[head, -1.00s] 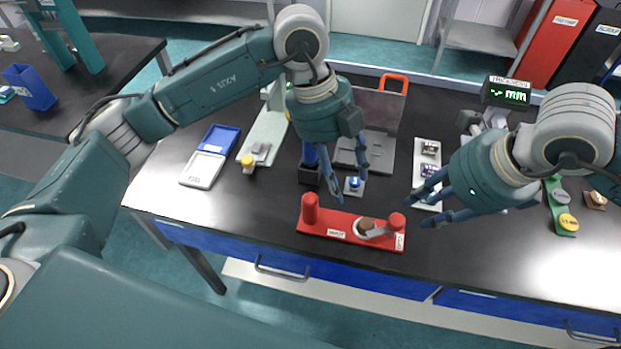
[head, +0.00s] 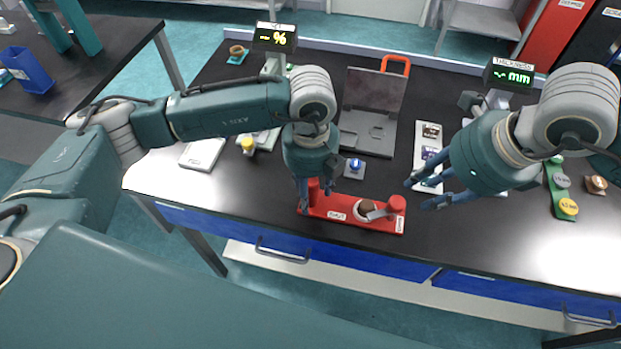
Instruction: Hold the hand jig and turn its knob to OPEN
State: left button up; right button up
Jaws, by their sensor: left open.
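The hand jig is a red plate (head: 345,216) near the table's front edge. A red upright post (head: 313,188) stands at its left end. A pale round seat with a brown piece (head: 364,208) is near its right end, beside a grey lever with a red knob (head: 396,204). My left gripper (head: 317,200) is open and points down at the left post, with fingers on either side of it. The hand hides the post's upper part, and I cannot tell whether the fingers touch it. My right gripper (head: 420,194) is open and empty, above and right of the knob.
A small plate with a blue knob (head: 354,166) lies behind the jig. A grey plate fixture (head: 370,138) with an orange handle stands further back. A white tray (head: 427,160) lies behind my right gripper. A green strip with discs (head: 563,190) is at right. The front right table is clear.

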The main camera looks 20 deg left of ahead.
aim_at(398, 201)
pick_arm(q)
jog(key=shift+f, duration=0.3)
grip_shut()
pick_arm(e)
jog(key=o, duration=0.4)
pick_arm(q)
jog(key=shift+w, duration=0.1)
pick_arm(e)
jog(key=w+a+r+m+g+h, duration=0.2)
jog(key=w+a+m+h, duration=0.1)
jog(key=m, duration=0.3)
jog(key=f, duration=1.1)
jog(key=shift+s+a+f, duration=0.15)
jog(key=shift+s+a, duration=0.05)
jog(key=shift+s, duration=0.15)
